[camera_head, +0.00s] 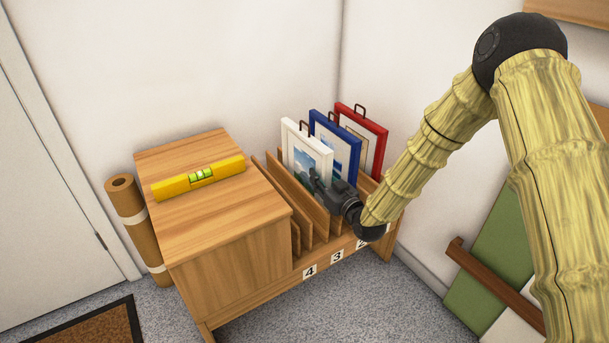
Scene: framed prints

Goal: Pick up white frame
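The white frame (292,135) stands upright in a slot of the wooden rack (284,201), leftmost of three framed prints. It holds a blue and green picture. My gripper (318,186) is at its lower right front, with the dark fingers overlapping the frame's lower part in the picture. I cannot tell whether the fingers touch or grip it. The blue frame (320,119) stands just right of the white one, and the red frame (377,130) stands right of that. My gripper and the rack dividers hide the frame's lower edge.
A wooden cabinet (215,222) with a yellow spirit level (172,188) on top stands left of the rack. A brown roll (129,207) leans beside it. Slots left of the white frame look empty. A wooden rail (492,284) and green panel (509,240) are at right.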

